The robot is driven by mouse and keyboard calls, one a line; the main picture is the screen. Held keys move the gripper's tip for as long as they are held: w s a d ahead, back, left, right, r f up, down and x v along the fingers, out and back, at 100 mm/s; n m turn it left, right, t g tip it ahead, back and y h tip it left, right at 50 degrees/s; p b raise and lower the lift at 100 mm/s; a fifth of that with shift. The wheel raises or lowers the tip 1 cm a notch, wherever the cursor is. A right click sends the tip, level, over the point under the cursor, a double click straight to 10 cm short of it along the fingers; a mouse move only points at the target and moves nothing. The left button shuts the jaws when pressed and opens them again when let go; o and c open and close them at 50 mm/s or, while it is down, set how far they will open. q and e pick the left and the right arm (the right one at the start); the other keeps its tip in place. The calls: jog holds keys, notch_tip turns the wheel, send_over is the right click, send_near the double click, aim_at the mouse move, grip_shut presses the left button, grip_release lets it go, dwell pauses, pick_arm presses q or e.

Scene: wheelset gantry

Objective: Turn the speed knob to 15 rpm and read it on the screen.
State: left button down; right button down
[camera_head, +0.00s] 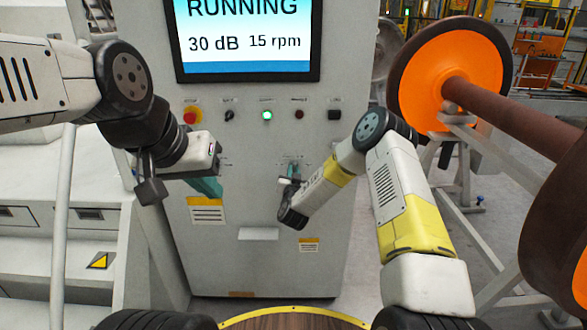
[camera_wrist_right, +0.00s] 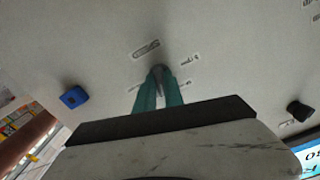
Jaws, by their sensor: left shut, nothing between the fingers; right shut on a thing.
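The screen (camera_head: 247,38) on the grey cabinet reads RUNNING, 30 dB and 15 rpm. My right gripper (camera_head: 290,180) is at the cabinet front below the row of buttons. In the right wrist view its teal fingers (camera_wrist_right: 158,90) are shut on the small dark speed knob (camera_wrist_right: 158,69). Scale marks and a label show around the knob, too small to read. My left gripper (camera_head: 207,187) is shut and empty in front of the cabinet's left part, with its teal fingers pointing down to the right.
A red button (camera_head: 190,115), a lit green button (camera_head: 267,115) and a black switch (camera_head: 334,114) sit under the screen. A blue part (camera_wrist_right: 73,97) juts from the panel in the wrist view. An orange wheel (camera_head: 447,75) on a brown axle stands at the right.

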jog(key=shift+m, duration=1.3)
jog(key=c, duration=1.4)
grip_release()
jog(key=shift+c, duration=0.2)
jog(key=s, duration=0.7)
jog(key=shift+s, duration=0.4)
